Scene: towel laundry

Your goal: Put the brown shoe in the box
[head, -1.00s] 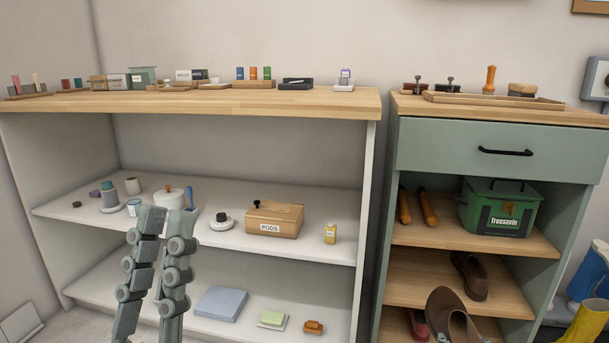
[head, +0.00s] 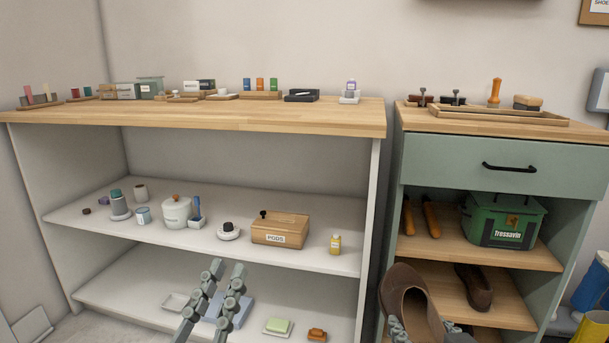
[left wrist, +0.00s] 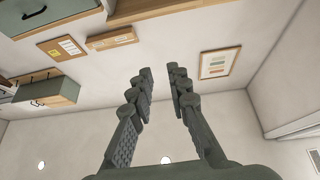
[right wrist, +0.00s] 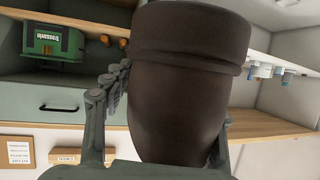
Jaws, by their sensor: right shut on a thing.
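A brown shoe (head: 405,294) is raised in front of the right cabinet, opening facing up. My right gripper (right wrist: 168,100) is shut on it; in the right wrist view the shoe (right wrist: 185,85) fills the space between the fingers and hides part of one. A second brown shoe (head: 475,287) rests on the cabinet's middle shelf. My left gripper (head: 226,269) is empty, fingers apart, in front of the left unit's lower shelf; it also shows open in the left wrist view (left wrist: 159,72). A wooden box marked PODS (head: 281,228) and a green lidded box (head: 503,220) stand on shelves.
A blue flat item lies behind my left gripper. Yellow and blue boots (head: 592,325) stand at far right.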

